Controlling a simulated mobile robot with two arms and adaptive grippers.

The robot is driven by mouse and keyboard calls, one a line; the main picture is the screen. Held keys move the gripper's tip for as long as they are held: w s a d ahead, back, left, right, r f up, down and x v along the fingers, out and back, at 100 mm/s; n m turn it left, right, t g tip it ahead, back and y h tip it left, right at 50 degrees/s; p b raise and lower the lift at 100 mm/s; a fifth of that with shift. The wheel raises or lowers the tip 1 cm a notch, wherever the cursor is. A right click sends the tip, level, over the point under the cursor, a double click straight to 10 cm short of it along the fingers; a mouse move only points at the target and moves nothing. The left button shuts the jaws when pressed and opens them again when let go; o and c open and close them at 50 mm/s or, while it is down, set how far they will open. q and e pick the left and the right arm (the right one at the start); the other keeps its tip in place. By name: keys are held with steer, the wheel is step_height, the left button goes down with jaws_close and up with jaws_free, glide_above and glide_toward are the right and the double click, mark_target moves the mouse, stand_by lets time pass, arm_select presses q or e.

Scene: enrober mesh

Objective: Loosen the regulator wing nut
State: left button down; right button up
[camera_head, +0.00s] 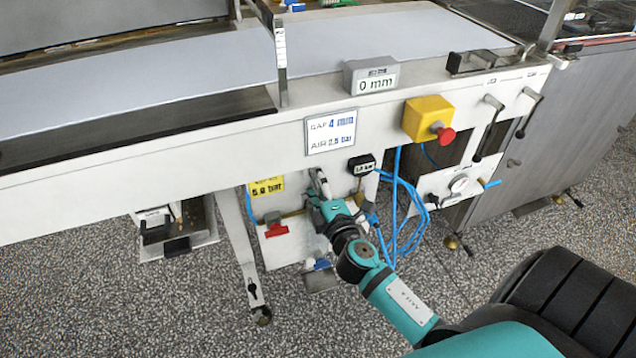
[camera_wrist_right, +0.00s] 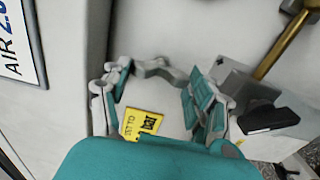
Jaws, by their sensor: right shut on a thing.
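My right gripper (camera_head: 322,196) is under the machine's front beam, at the air regulator area, left of the small black pressure display (camera_head: 361,164). In the right wrist view its fingers (camera_wrist_right: 165,85) curve inward around a small grey part, which I take to be the regulator wing nut; the fingers and the angle mostly hide it. The gripper is shut on this part. A yellow label (camera_head: 267,187) reading about 5.0 bar is to the left; it also shows between the fingers in the wrist view (camera_wrist_right: 142,122). My left gripper is not in view.
A white sign (camera_head: 330,132) reads gap 4 mm, air 2.5 bar. A grey display (camera_head: 371,76) reads 0 mm. A yellow emergency stop box (camera_head: 428,120), blue hoses (camera_head: 398,205) and a red valve handle (camera_head: 277,230) are near the arm. Open speckled floor (camera_head: 190,310) lies in front.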

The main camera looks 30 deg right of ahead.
steer(key=o, duration=1.2)
steer(key=shift+s, duration=0.1)
steer(key=v, duration=1.2)
steer(key=shift+f, duration=0.1)
